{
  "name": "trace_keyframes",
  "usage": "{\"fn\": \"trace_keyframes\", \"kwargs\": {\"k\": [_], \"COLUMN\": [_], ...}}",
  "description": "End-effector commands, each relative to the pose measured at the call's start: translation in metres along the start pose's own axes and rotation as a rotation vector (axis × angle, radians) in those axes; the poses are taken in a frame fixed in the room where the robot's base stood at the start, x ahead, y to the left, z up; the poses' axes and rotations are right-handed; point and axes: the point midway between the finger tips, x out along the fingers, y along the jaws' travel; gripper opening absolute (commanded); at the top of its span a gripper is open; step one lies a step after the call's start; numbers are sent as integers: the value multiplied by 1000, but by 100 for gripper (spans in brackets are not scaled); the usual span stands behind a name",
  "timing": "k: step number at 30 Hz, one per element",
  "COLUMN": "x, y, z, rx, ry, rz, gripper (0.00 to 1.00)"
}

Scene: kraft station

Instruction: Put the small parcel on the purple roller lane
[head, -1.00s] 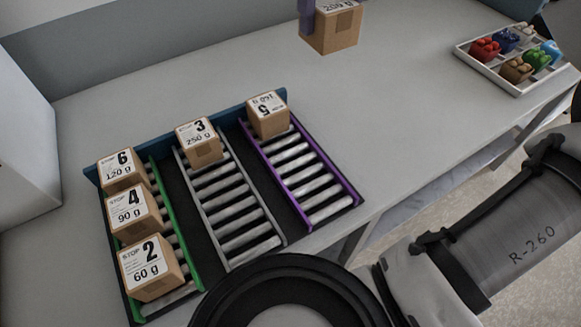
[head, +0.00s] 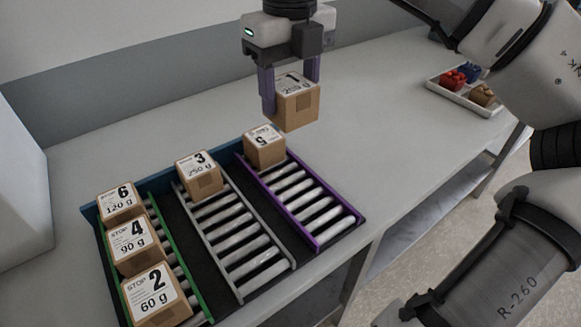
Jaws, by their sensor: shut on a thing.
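My gripper (head: 290,88) is shut on a small cardboard parcel (head: 297,108) with a white label that seems to read 1. It holds the parcel in the air, above and behind the far end of the purple roller lane (head: 309,196). The purple lane is the rightmost of three lanes. One parcel marked 5 (head: 264,148) sits at its far end against the blue end board, and the rollers in front of it are bare. I cannot tell the exact height of the held parcel.
The grey lane (head: 237,243) holds parcel 3 (head: 199,174) at its far end. The green lane (head: 196,297) holds parcels 6 (head: 120,201), 4 (head: 133,245) and 2 (head: 156,294). A white tray (head: 446,92) with coloured pieces stands at the back right. The table right of the lanes is clear.

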Motion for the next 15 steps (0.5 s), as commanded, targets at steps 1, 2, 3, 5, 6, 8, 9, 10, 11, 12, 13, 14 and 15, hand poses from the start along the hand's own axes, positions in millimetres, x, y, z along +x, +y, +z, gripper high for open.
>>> {"fn": "trace_keyframes", "kwargs": {"k": [1, 2, 3, 5, 6, 8, 9, 10, 11, 12, 13, 14, 15], "x": [14, 22, 33, 49, 59, 72, 79, 84, 88, 93, 95, 97, 99], "y": [0, 0, 0, 0, 0, 0, 0, 0, 0, 0, 0, 0, 0], "z": [-1, -1, -1, -1, -1, 0, -1, -1, 0, 0, 0, 0, 0], "rx": [0, 0, -2, -2, -2, -1, 0, -1, -1, 0, 1, 1, 0], "ry": [1, 2, 1, 1, 2, 0, 1, 0, -1, -1, -1, -1, -1], "rz": [2, 2, 2, 2, 2, 1, 2, 2, 1, 1, 1, 0, 0], "gripper": [26, 26, 26, 26, 26, 26, 26, 26, 26, 26, 26, 26, 26]}}
